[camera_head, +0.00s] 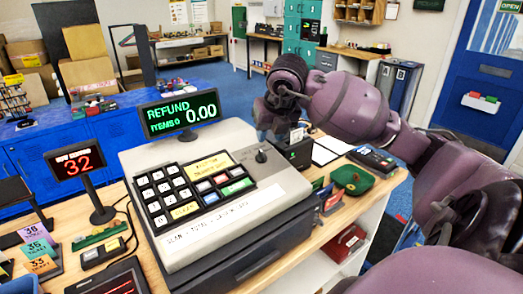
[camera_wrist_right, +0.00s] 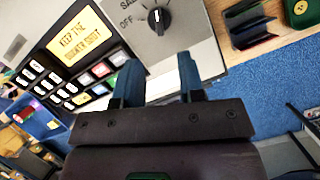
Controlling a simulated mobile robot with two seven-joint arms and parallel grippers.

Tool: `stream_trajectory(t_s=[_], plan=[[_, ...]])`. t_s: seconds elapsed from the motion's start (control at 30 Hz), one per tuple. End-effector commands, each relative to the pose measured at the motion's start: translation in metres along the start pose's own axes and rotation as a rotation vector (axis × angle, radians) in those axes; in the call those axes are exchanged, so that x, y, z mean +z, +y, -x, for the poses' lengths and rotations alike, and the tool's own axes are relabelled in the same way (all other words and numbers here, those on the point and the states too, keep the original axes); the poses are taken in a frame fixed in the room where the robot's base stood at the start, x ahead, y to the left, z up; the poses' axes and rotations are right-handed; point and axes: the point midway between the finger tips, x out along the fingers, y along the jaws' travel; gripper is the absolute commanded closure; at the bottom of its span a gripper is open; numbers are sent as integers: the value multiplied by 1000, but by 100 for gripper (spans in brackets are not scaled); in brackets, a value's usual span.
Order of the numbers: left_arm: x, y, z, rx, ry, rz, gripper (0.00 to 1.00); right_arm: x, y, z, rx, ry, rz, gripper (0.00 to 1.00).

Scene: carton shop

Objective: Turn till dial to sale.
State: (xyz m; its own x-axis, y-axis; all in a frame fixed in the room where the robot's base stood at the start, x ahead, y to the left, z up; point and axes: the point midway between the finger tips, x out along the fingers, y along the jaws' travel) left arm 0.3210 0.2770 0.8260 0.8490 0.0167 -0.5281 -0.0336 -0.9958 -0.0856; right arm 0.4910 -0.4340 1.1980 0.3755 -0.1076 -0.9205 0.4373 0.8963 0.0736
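The grey till (camera_head: 225,190) stands on the wooden counter, and its green display (camera_head: 181,115) reads REFUND, ITEMS 0, 0.00. The black till dial (camera_head: 260,156) sits on its top face, right of the keys. In the right wrist view the dial (camera_wrist_right: 158,20) shows a white pointer mark, with OFF and a partly cut-off label starting SAL to its left. My right gripper (camera_wrist_right: 160,72) is open and empty, its two blue-grey fingers apart, with the dial beyond the gap between them. In the head view my right gripper (camera_head: 272,118) is just beyond the till; its fingertips are hard to make out. My left gripper is out of view.
A red number sign reading 32 (camera_head: 76,162) stands left of the till. A green tray (camera_head: 352,180) and a card terminal (camera_head: 372,160) lie on the counter to the right. Small dark holders (camera_head: 328,198) stand close to the till's right side.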

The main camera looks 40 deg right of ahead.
Motion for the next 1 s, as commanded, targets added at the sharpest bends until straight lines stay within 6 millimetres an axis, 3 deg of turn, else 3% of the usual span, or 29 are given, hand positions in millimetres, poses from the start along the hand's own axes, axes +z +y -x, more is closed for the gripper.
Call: stream_trajectory(t_s=[0.2,0.43,0.9,1.0], plan=[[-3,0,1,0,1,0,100,-1,0,-40,1,6,-2,64],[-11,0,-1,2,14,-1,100,-1,0,-69,2,4,-1,64],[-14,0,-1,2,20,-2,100,-1,0,-81,1,2,1,64],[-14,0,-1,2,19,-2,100,-1,0,-81,1,2,1,78]])
